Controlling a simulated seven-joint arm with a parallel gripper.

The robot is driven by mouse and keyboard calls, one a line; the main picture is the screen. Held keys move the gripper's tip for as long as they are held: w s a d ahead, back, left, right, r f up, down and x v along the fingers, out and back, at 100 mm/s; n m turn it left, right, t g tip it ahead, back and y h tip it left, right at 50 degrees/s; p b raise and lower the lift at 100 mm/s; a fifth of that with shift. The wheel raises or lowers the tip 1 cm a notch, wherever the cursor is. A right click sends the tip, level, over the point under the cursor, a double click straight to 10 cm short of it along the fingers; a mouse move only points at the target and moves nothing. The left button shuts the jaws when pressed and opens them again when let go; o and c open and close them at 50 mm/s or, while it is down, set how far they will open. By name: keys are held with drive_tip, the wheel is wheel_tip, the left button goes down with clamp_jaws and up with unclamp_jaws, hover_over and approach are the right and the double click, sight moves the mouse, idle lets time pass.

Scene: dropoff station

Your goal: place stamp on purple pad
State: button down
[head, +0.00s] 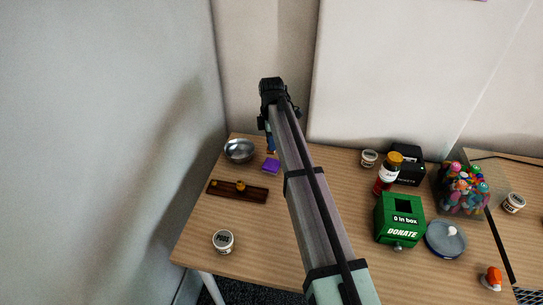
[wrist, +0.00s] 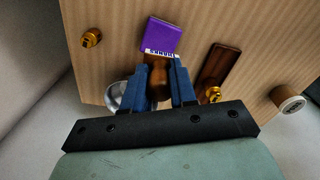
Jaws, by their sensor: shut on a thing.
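The purple pad (head: 271,166) lies flat on the table beside my arm. It also shows in the wrist view (wrist: 161,36), just beyond the fingertips. My gripper (wrist: 163,66) is shut on the stamp (wrist: 158,72), with its brown handle between the two blue fingers. The stamp's pale lettered edge overlaps the near edge of the pad in the wrist view; I cannot tell whether it touches the pad. In the head view only a bit of my gripper (head: 269,143) shows behind the arm, just behind the pad, and the stamp is not clearly visible.
A metal bowl (head: 239,150) and a dark wooden holder (head: 233,192) with a gold-topped piece stand close to the pad. A white jar (head: 223,242) is at the front left. A gold piece (wrist: 91,38) shows in the wrist view. A green donation box (head: 399,219) is well right.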

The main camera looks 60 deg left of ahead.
drive_tip(key=shift+f, duration=3.25)
drive_tip(key=c, duration=0.9)
unclamp_jaws()
drive_tip(key=shift+f, duration=0.15)
wheel_tip(320, 180, up, 12)
drive_tip(key=shift+r, duration=0.2)
